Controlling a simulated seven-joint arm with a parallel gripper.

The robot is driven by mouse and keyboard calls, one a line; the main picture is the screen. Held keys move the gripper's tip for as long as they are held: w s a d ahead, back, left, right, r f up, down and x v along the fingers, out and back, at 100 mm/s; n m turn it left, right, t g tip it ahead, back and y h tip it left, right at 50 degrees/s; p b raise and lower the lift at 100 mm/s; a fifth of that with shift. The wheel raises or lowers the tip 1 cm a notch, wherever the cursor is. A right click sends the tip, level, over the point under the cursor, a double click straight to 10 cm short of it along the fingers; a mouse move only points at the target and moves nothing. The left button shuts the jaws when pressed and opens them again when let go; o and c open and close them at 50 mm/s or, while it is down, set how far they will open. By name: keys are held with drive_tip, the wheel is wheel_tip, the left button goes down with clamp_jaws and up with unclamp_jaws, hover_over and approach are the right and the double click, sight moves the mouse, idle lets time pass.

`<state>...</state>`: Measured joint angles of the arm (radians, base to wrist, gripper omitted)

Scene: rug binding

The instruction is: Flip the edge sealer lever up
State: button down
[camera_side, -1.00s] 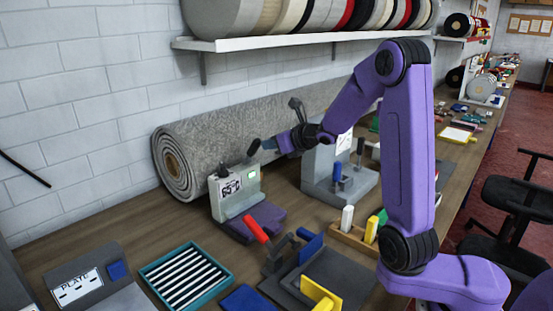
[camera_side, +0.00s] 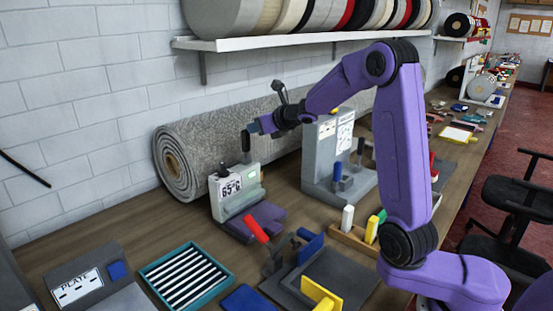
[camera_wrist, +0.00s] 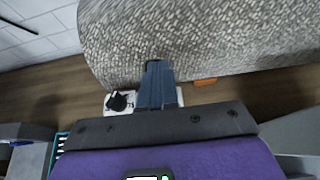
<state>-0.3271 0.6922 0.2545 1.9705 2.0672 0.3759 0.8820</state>
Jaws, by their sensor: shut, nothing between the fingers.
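The edge sealer (camera_side: 223,205) is a grey-white box with a 65°C display, a small green light and a purple bed in front.
A grey rug roll (camera_side: 215,145) lies behind the sealer along the wall. A tall grey machine (camera_side: 322,160) stands to the right. A red-handled tool (camera_side: 257,229) and a teal tray (camera_side: 187,275) are in front. A shelf with rolls (camera_side: 300,42) hangs above.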

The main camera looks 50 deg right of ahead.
drive_tip(key=shift+w+r, duration=0.1)
idle(0.4)
drive_tip(key=r+v, duration=0.1)
drive_tip(key=v, duration=1.2)
drive_tip(key=shift+w+r, duration=0.25)
drive_tip(key=shift+w, duration=0.05)
idle(0.4)
